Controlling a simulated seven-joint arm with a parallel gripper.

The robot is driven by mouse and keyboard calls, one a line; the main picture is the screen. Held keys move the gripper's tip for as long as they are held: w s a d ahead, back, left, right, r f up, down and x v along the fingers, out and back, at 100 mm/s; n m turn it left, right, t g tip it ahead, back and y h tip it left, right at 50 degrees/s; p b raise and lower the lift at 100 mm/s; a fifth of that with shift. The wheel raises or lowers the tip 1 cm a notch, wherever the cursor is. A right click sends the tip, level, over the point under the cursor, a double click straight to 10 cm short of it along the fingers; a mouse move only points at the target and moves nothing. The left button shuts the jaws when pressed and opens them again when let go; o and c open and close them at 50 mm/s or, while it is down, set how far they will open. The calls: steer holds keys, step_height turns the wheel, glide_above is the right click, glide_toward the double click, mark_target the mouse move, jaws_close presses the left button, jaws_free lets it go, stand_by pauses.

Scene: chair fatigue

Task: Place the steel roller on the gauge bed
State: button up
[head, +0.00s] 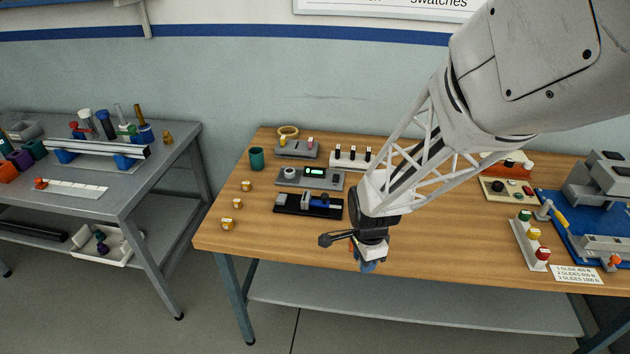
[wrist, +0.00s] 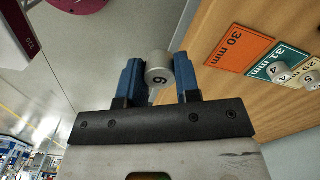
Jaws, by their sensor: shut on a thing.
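In the wrist view the steel roller (wrist: 158,70), a short grey cylinder with a dark digit on its end, sits between the two blue fingers of my gripper (wrist: 159,80), which is shut on it. In the head view my gripper (head: 368,265) hangs at the table's front edge, and the roller is hidden there. The gauge bed is not labelled. A black base with a blue slider (head: 318,203) and a grey unit with a green display (head: 312,178) stand behind and left of my gripper; I cannot tell which is the bed.
An orange "30 mm" card (wrist: 238,48) and a teal "31 mm" card (wrist: 291,57) show in the wrist view, with grey rollers by the teal one. Several brass pieces stand on the wooden table (head: 280,245) at left. A white block (head: 352,160) with black pegs stands behind. The front left is clear.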

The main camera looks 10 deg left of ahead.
steer(key=w+a+m, duration=0.1)
steer(key=w+a, duration=0.2)
steer(key=a, duration=0.2)
steer(key=w+a+m, duration=0.1)
steer(key=w+a, duration=0.3)
steer(key=a, duration=0.1)
steer(key=w+a+m, duration=0.2)
steer(key=w+a, duration=0.1)
steer(key=a, duration=0.2)
steer(key=shift+w+a+r, duration=0.25)
steer(key=shift+a+r, duration=0.1)
glide_above(295, 203)
steer(key=shift+a+f, duration=0.1)
steer(key=shift+f, duration=0.7)
steer(key=shift+f, duration=1.75)
steer(key=o, duration=1)
steer(key=shift+f, duration=0.15)
